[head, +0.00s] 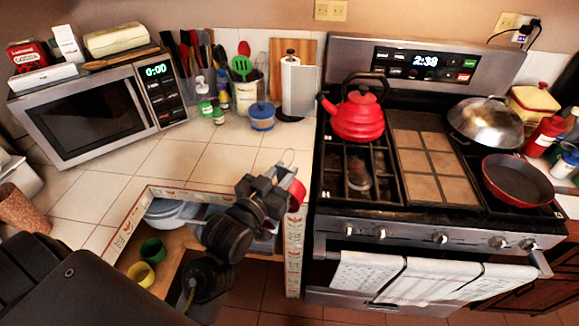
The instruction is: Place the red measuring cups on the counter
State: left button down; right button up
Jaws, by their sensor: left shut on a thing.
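The red measuring cups (297,193) show as a small red rounded piece at the counter's front right corner, beside the stove. A thin wire loop (287,155) rises just above them. My left gripper (283,182) is shut on the red measuring cups, and its dark body hides most of them. I cannot tell whether they touch the counter edge. The tiled counter (190,160) lies behind the gripper. My right gripper is not in view.
Below the counter, an open space holds a green cup (153,250), a yellow cup (141,274) and pale bowls (165,210). The stove with a red kettle (358,118) is right. The counter's middle is clear.

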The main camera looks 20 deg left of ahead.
aim_at(270, 165)
jog(key=k, duration=1.3)
jog(key=z, duration=0.55)
jog(key=i, duration=1.65)
jog(key=u, duration=0.7)
